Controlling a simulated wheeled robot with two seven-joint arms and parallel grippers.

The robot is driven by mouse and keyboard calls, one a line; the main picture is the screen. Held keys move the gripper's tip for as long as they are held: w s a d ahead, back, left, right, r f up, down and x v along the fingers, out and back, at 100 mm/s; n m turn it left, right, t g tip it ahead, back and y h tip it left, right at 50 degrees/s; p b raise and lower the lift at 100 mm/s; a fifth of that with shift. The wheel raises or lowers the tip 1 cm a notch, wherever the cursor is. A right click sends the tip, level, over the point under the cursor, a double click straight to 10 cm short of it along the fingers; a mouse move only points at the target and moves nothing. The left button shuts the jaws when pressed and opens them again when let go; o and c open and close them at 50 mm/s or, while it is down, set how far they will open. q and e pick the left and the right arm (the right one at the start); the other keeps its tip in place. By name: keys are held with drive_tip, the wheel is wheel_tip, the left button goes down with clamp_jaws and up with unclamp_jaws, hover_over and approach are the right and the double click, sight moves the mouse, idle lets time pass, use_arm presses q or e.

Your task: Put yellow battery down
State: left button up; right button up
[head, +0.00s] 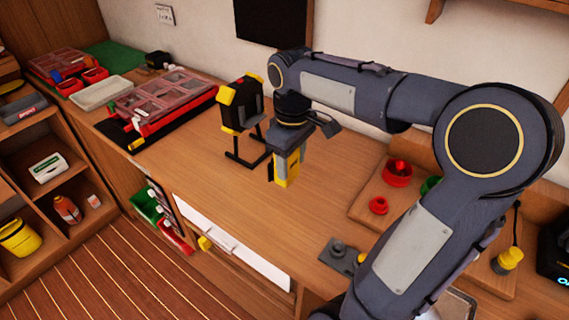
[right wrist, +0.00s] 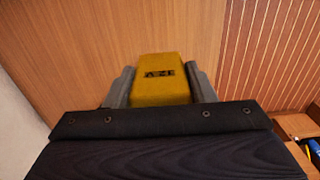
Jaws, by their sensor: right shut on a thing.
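The yellow battery (right wrist: 160,80) is held between the two grey fingers of my right gripper (right wrist: 160,88) in the right wrist view. In the head view my right gripper (head: 284,172) points down over the wooden worktop (head: 240,185), with the yellow battery (head: 293,168) between its fingers. The gap between the battery's lower end and the worktop is hard to judge. My left gripper is not in the head view.
A black and yellow device (head: 240,104) on a dark stand is just left of my right gripper. Red-lidded organizer boxes (head: 165,98) lie farther left. A wooden tray (head: 372,203) with red parts lies to the right. The worktop in front of the gripper is clear.

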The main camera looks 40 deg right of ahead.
drive_tip(key=w+d+f, duration=0.2)
drive_tip(key=w+f, duration=0.1)
drive_tip(key=f, duration=0.1)
drive_tip(key=w+d+f+p, duration=0.1)
drive_tip(key=w+f, duration=0.2)
drive_tip(key=w+d+f, duration=0.2)
drive_tip(key=w+f, duration=0.1)
drive_tip(key=f, duration=0.1)
drive_tip(key=shift+w+d+f+p, duration=0.1)
drive_tip(key=shift+d+f+p, duration=0.2)
drive_tip(key=shift+d+p, duration=0.1)
drive_tip(key=shift+a, duration=0.1)
drive_tip(key=shift+f, duration=0.2)
drive_tip(key=o, duration=1.2)
